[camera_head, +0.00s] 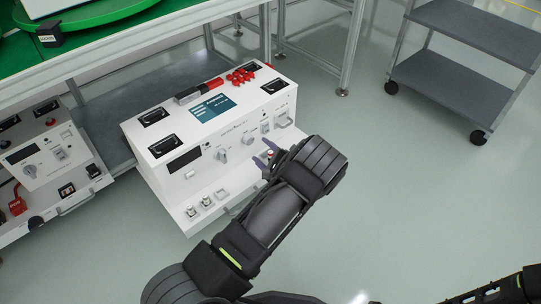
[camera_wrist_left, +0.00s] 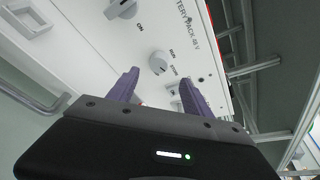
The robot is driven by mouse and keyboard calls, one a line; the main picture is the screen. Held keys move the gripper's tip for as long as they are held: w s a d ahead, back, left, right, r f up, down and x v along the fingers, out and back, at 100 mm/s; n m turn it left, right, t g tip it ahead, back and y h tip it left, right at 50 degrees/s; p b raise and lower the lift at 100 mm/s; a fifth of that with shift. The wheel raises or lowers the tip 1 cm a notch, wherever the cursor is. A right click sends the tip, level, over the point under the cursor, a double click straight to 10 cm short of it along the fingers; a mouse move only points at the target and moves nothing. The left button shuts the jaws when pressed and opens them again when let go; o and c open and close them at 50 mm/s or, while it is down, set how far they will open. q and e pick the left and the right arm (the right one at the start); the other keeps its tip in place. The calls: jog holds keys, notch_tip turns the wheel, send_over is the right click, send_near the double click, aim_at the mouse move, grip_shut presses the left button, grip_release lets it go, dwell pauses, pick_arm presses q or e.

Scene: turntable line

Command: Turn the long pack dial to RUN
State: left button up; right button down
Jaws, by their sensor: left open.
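The long pack (camera_head: 190,118) is a white box in the middle of the head view, with knobs on its sloped front panel. A round white dial (camera_wrist_left: 159,63) with RUN and STORE printed beside it shows in the left wrist view; it seems to be this knob (camera_head: 247,139) in the head view. I cannot tell which label it points at. My left gripper (camera_head: 264,152) is open, its purple fingers in front of the panel. In the left wrist view the fingertips (camera_wrist_left: 160,76) lie either side of the dial's lower part in the picture, with nothing visibly gripped. My right gripper is out of view.
A larger knob (camera_wrist_left: 121,9) marked ON sits beside the dial. Red parts (camera_head: 241,76) lie on the pack's top. A second white unit (camera_head: 45,155) stands left, below the green-topped bench (camera_head: 95,50). A grey cart (camera_head: 470,75) stands right; the floor between is clear.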

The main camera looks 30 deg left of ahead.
aim_at(250, 141)
pick_arm(q)
jog(key=shift+a, duration=0.15)
jog(key=b+x, duration=0.1)
jog(key=x, duration=0.2)
jog(key=b+x, duration=0.2)
jog(key=x, duration=0.1)
jog(key=shift+w+a+f, duration=0.1)
jog(key=shift+a+f, duration=0.05)
jog(key=shift+f, duration=0.15)
jog(key=shift+w+a, duration=0.3)
jog(key=shift+a, duration=0.25)
grip_shut()
